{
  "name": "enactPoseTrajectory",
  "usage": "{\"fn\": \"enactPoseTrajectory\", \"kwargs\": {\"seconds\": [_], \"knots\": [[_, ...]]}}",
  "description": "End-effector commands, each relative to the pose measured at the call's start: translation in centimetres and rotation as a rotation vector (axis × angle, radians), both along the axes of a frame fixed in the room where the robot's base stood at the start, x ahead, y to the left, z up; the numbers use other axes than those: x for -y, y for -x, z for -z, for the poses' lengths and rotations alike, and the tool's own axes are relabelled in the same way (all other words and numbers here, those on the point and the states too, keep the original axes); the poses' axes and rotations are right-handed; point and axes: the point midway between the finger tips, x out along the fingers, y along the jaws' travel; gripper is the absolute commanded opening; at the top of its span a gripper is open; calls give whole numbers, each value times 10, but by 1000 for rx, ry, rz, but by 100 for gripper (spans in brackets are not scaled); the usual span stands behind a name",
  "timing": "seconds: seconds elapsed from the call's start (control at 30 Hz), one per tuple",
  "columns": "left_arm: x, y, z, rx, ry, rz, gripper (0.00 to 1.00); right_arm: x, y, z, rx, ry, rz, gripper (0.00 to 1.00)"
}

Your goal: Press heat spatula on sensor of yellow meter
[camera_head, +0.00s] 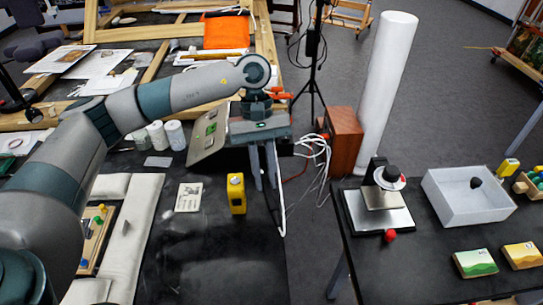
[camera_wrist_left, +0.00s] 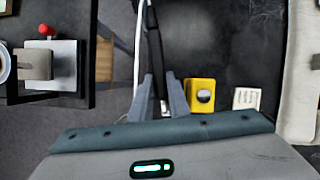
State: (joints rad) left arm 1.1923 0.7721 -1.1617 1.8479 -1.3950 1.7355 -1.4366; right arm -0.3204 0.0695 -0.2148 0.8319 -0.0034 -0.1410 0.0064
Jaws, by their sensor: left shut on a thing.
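The yellow meter (camera_head: 236,193) stands on the dark table near its right edge. My left gripper (camera_head: 264,184) points down just to the right of the meter, at the table's edge. Its fingers (camera_wrist_left: 161,88) are shut on a thin dark tool, the heat spatula (camera_wrist_left: 155,55), with a white cable running alongside. The spatula is apart from the meter; its tip is not clear. My right gripper is not in view.
A small printed card (camera_head: 189,197) lies left of the meter. White cables (camera_head: 316,152) hang by a wooden box (camera_head: 343,140). A gap of floor separates this table from the right table, which holds a press-like stand (camera_head: 381,220) and a white bin (camera_head: 468,207).

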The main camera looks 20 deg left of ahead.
Motion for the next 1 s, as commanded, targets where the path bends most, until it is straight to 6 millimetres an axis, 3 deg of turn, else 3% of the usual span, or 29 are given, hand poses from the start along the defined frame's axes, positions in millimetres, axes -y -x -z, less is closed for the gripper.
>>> {"fn": "enactPoseTrajectory", "kwargs": {"seconds": [0.2,0.4,1.0], "knots": [[0,35,10,2,-1,410,0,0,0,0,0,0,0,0],[-1,53,14,3,1,607,0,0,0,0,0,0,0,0],[-1,55,14,3,1,634,0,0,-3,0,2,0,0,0]]}}
